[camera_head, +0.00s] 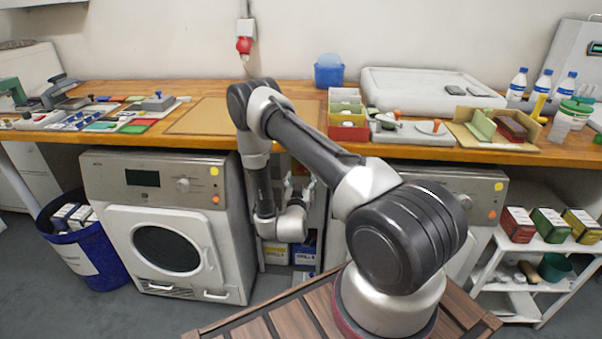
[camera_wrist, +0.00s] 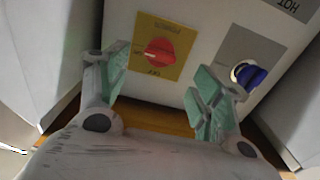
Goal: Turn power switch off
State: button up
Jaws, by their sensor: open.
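In the wrist view a red rotary switch (camera_wrist: 160,52) sits on a square yellow plate (camera_wrist: 143,32) on a pale panel. Small lettering on the plate is too blurred to read surely. My gripper (camera_wrist: 157,82) is open, its two green-padded fingers spread on either side below the red switch, apart from it. Nothing is between the fingers. In the head view my gripper (camera_head: 300,188) is under the bench, between the two machines. The red switch cannot be made out in the head view.
A blue knob (camera_wrist: 250,76) on a grey plate lies right of the red switch, near a label reading HOT (camera_wrist: 290,8). Pale walls close in on both sides. Front-loading machines (camera_head: 165,225) flank the gap under the wooden bench (camera_head: 210,88). Containers (camera_head: 304,248) stand low in the gap.

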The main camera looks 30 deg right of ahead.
jog(key=x, duration=0.6)
jog(key=shift+w+d, duration=0.1)
jog(key=shift+d, duration=0.05)
jog(key=c, duration=1)
